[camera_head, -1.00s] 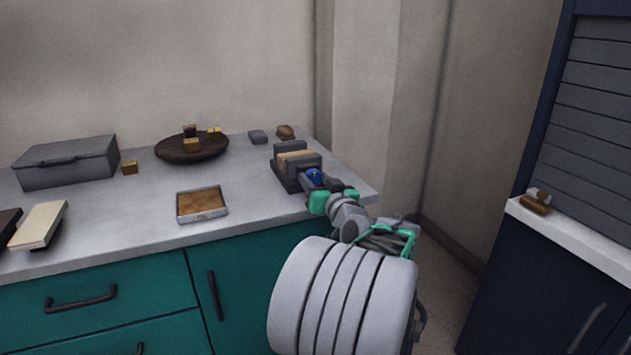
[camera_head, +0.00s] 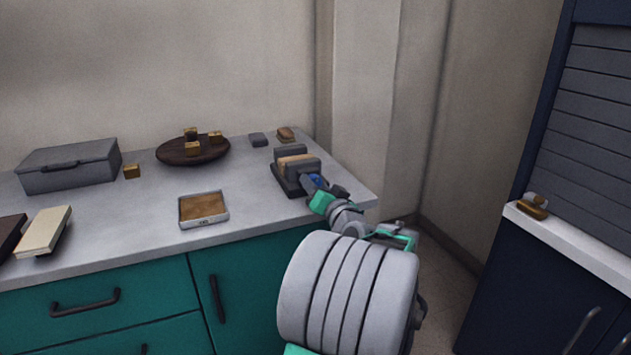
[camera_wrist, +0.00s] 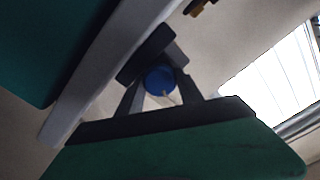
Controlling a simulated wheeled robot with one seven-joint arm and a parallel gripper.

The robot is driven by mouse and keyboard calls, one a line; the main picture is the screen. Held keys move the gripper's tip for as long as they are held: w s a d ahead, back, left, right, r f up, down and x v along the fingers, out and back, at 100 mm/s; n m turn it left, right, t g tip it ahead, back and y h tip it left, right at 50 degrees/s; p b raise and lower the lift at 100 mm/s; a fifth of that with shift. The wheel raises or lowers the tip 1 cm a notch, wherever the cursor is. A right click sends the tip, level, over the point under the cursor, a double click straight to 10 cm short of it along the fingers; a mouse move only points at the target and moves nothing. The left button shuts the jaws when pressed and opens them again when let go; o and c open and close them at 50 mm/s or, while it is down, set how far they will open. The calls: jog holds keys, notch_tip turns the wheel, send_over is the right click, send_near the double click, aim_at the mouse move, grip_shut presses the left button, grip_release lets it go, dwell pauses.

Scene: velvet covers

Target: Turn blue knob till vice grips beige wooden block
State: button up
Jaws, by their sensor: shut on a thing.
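The dark grey vice (camera_head: 290,180) stands near the right end of the counter. The beige wooden block (camera_head: 296,161) sits between its jaws; I cannot tell whether both jaws touch it. The blue knob (camera_head: 317,182) is at the vice's front end, partly hidden by my gripper. My gripper (camera_head: 320,188) is shut on the knob. In the wrist view the round blue knob (camera_wrist: 159,80) shows between the two grey fingers, with the dark vice (camera_wrist: 147,54) behind it.
A small scale-like tray (camera_head: 203,208) lies left of the vice. A dark bowl (camera_head: 193,150) with small brass cubes, a grey case (camera_head: 69,165) and a cream block (camera_head: 43,230) are further left. A grey block (camera_head: 258,139) and a brown item (camera_head: 285,133) lie behind the vice.

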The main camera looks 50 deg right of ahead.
jog(key=m+p, duration=0.2)
jog(key=m, duration=0.1)
jog(key=m+p, duration=0.3)
jog(key=shift+r+m, duration=0.2)
jog(key=shift+m, duration=0.1)
jog(key=shift+f+m+p, duration=0.2)
jog(key=shift+m+p, duration=1.6)
jog(key=shift+m, duration=0.5)
jog(key=o, duration=1.4)
jog(key=shift+s, duration=0.1)
jog(key=b+v, duration=0.1)
jog(key=v, duration=0.6)
jog(key=shift+s+a, duration=0.1)
jog(key=shift+s, duration=0.25)
